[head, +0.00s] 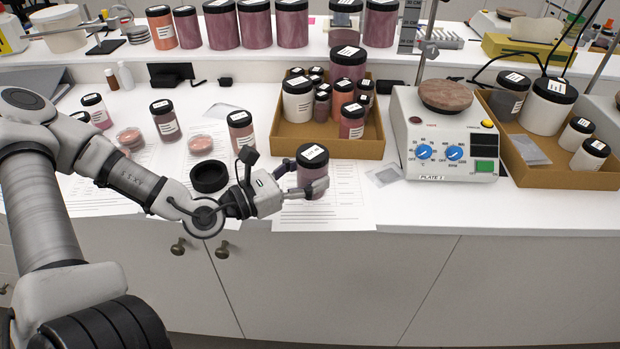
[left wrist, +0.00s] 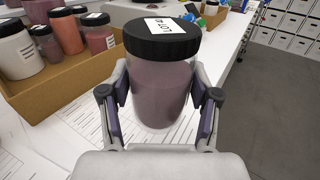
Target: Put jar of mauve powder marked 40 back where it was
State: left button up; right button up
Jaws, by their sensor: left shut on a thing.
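A jar of mauve powder (head: 311,177) with a black lid and a white lid label stands upright near the front edge of the bench, over a printed sheet. My left gripper (head: 305,188) is shut on this jar from the left side. In the left wrist view the jar (left wrist: 160,88) sits between the two fingers of the left gripper (left wrist: 160,112). I cannot tell whether its base touches the sheet. My right gripper is not in view.
A cardboard tray (head: 350,149) of several jars stands behind the held jar. A hotplate (head: 445,135) is to the right, with another cardboard tray (head: 560,178) beyond it. An empty black dish (head: 209,177), powder dishes and jars stand left.

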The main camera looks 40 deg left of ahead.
pick_arm(q)
jog(key=w+a, duration=0.1)
jog(key=w, duration=0.1)
jog(key=w+a+b, duration=0.1)
jog(key=w, duration=0.1)
jog(key=w+a+f+b, duration=0.1)
jog(key=w+a, duration=0.1)
jog(key=shift+w, duration=0.25)
jog(key=f, duration=0.1)
jog(key=f+b, duration=0.1)
jog(key=shift+w+a+f, duration=0.1)
jog(key=shift+a+f, duration=0.1)
jog(key=shift+f, duration=0.5)
jog(key=shift+w, duration=0.15)
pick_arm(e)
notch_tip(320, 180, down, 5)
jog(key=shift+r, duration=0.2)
pick_arm(q)
jog(key=shift+f+b, duration=0.15)
jog(key=shift+b, duration=0.25)
jog(key=o, duration=1.3)
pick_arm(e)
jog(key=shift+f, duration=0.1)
